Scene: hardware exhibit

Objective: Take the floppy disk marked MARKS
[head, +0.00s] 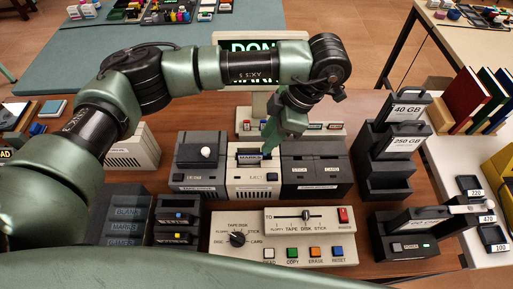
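A dark blue floppy disk with a label that reads MARKS (249,156) stands partly out of the white drive (253,184) in the middle of the row. My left gripper (270,143) points down from above, just right of the disk's upper edge. Its fingers are small and seen nearly edge-on, so I cannot tell whether they touch the disk or how wide they are. A dark holder (125,218) at the lower left carries labels BLANK, MARKS and one more below. My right gripper is not in view.
A dark drive (199,178) stands left of the white one, and a dark STICK/CARD unit (316,178) right of it. A control panel (283,240) with a dial and coloured buttons lies in front. A display screen (237,50) stands behind my arm. Drive racks (388,165) stand at right.

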